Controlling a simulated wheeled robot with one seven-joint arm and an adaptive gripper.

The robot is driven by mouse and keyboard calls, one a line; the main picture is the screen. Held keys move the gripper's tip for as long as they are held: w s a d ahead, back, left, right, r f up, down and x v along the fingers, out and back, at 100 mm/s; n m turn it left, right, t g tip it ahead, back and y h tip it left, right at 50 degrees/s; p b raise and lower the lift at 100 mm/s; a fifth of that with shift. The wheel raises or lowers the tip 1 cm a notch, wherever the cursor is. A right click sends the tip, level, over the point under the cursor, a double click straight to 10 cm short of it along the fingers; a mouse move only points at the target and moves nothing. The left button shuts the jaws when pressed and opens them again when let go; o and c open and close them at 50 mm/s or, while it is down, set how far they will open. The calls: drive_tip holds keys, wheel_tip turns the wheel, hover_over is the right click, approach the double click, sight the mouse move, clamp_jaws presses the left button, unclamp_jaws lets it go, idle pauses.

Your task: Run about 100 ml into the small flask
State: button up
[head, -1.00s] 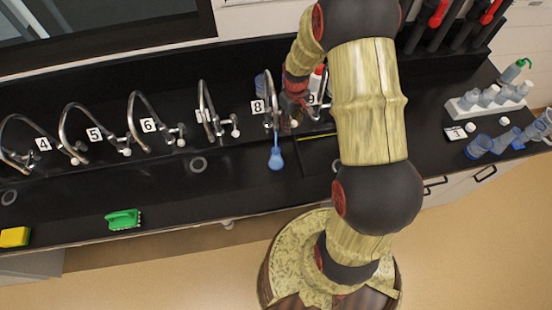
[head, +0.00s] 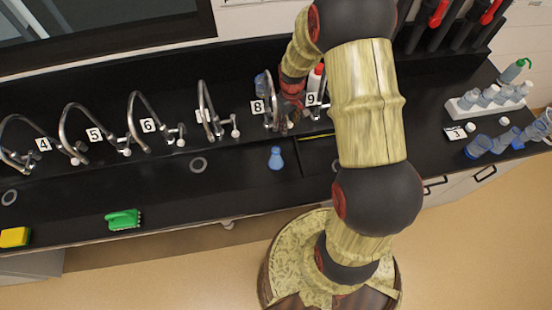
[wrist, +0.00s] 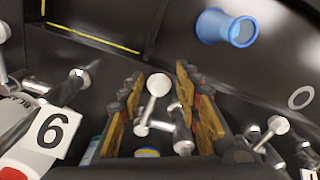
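The small blue flask (head: 276,159) stands upright on the dark sink surface in front of tap 8 (head: 268,100). It also shows in the wrist view (wrist: 226,27), with its mouth toward the camera; I cannot tell its water level. My gripper (head: 289,126) is down at the taps, between the signs 8 (head: 257,107) and 9 (head: 311,99). In the wrist view my gripper (wrist: 152,80) is open, its fingers on both sides of a tap handle with a white knob (wrist: 158,85). I see a gap beside the knob. No water stream shows at the flask now.
Other numbered taps line the back at left. A green brush (head: 123,220) and a yellow sponge (head: 14,237) lie at the front left. A white bottle rack (head: 488,103) and blue beakers (head: 479,146) stand at right. A red-capped bottle (head: 317,77) stands behind sign 9.

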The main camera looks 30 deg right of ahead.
drive_tip(key=shift+d+r+p, duration=0.1)
drive_tip(key=shift+r+p, duration=2.15)
drive_tip(key=shift+r, duration=1.35)
drive_tip(key=shift+f, duration=0.1)
